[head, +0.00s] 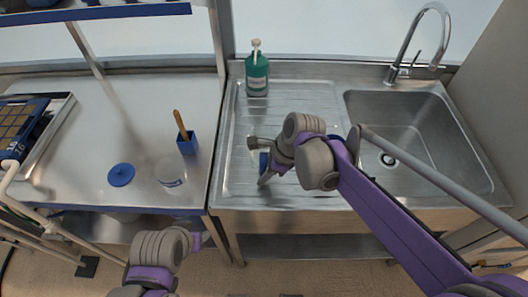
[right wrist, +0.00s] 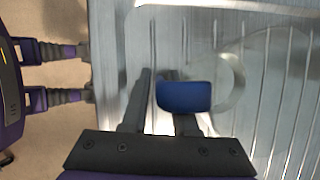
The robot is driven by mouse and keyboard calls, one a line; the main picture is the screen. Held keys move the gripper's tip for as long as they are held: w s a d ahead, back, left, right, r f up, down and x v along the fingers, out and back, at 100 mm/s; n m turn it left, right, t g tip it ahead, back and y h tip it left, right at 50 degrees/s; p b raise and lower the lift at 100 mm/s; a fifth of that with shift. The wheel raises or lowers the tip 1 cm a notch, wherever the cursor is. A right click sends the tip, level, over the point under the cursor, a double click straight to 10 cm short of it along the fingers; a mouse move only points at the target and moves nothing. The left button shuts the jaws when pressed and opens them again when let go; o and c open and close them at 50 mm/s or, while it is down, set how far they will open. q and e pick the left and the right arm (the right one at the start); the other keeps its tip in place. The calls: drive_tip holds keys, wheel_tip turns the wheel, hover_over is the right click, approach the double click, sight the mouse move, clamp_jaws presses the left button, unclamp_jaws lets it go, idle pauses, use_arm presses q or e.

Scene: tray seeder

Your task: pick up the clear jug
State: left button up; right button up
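The clear jug (head: 254,161) stands on the ribbed drainboard, largely hidden behind my right gripper. In the right wrist view its round clear rim (right wrist: 238,82) shows to the right of its blue handle (right wrist: 184,96). My right gripper (head: 258,163) is at the jug, with its fingers apart and a bit of blue handle between them. In the wrist view the handle covers the tip of one finger; I cannot tell whether they touch. My left gripper (head: 203,240) is low in front of the left counter, mostly hidden by its own wrist.
A green pump bottle (head: 257,77) stands behind on the drainboard, and the sink basin (head: 405,125) with a tap (head: 402,58) is to the right. On the left counter are a translucent tub (head: 171,176), a blue lid (head: 121,175) and a blue holder (head: 188,145) with a wooden-handled tool.

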clamp_jaws()
idle(1.3)
